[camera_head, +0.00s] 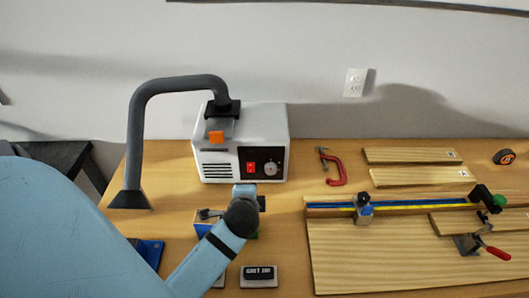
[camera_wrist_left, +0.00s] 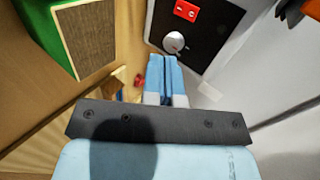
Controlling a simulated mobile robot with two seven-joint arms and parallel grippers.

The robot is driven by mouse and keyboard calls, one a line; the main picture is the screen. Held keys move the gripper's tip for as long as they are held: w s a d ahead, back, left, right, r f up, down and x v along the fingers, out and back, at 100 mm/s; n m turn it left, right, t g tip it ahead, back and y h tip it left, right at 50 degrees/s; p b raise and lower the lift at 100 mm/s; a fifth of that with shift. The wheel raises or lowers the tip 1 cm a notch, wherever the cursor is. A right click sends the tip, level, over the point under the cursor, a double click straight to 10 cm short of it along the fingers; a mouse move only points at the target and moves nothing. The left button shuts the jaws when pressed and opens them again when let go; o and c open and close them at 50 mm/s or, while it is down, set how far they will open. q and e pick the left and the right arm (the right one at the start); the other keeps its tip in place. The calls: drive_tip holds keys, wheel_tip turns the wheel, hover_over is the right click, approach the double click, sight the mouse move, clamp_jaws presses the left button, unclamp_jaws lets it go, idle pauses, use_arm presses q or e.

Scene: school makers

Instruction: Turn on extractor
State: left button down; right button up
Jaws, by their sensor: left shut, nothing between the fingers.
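The extractor (camera_head: 222,157) is a white box with a grey hose (camera_head: 140,110) on the workbench. Its front has a red switch (camera_head: 250,167) and a round knob (camera_head: 271,169). In the left wrist view the red switch (camera_wrist_left: 186,11) and pale knob (camera_wrist_left: 174,42) sit on a black panel (camera_wrist_left: 212,30). My left gripper (camera_head: 245,189) is in front of the extractor, just below the switch in the head view. Its blue fingers (camera_wrist_left: 165,65) are shut and empty, pointing toward the panel near the knob; I cannot tell whether they touch it. My right gripper is not in view.
A green block (camera_wrist_left: 62,30) with a brown face is close to my left gripper in the wrist view. A red clamp (camera_head: 334,180) and wooden boards (camera_head: 400,265) lie to the right. A blue item (camera_head: 150,252) is at left.

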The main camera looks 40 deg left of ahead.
use_arm(q)
drive_tip(key=shift+w+a+r, duration=0.2)
drive_tip(key=shift+w+r, duration=0.05)
drive_tip(key=shift+w, duration=0.05)
drive_tip(key=shift+s, duration=0.15)
drive_tip(key=shift+a, duration=0.1)
approach(250, 172)
wheel_tip(250, 172, down, 4)
drive_tip(key=w+a, duration=0.1)
drive_tip(key=w, duration=0.1)
drive_tip(key=shift+w+a, duration=1.15)
drive_tip(key=shift+w, duration=0.2)
